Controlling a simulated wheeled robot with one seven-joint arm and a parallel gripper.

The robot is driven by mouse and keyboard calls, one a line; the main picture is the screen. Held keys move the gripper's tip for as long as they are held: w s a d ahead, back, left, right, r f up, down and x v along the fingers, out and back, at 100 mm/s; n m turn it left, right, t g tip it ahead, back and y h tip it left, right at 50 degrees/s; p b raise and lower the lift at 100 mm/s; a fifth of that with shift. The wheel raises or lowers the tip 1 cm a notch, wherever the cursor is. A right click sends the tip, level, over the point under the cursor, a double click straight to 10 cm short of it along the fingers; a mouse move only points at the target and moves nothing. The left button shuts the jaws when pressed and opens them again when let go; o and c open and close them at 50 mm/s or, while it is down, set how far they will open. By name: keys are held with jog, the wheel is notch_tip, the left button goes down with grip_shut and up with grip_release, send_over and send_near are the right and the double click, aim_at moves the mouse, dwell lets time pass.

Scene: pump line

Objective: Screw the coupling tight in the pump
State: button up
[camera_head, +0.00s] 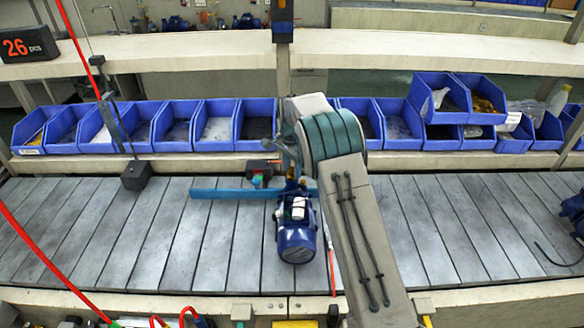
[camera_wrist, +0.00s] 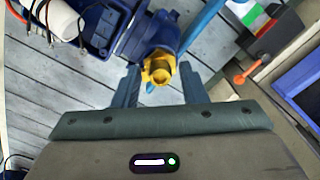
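The blue pump (camera_head: 297,243) stands on the slatted bench, just left of my arm in the head view. In the wrist view its blue body (camera_wrist: 103,33) fills the top middle. The yellow brass coupling (camera_wrist: 158,67) sits at the pump's near end, facing my gripper. My gripper (camera_wrist: 159,83) has its two fingers spread, one on each side of the coupling, with gaps between them and it. I cannot tell how far the coupling is screwed in.
A blue bar (camera_head: 235,193) lies behind the pump. A dark box with red and green parts (camera_head: 263,170) stands beyond it, near the row of blue bins (camera_head: 177,128). A red hose (camera_head: 45,262) hangs at the left. The slatted bench is mostly clear on both sides.

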jog(key=shift+n, duration=0.4)
jog(key=shift+n, duration=0.4)
grip_shut()
jog(key=shift+m, duration=1.8)
jog(key=shift+m, duration=0.5)
jog(key=shift+o, duration=2)
grip_release()
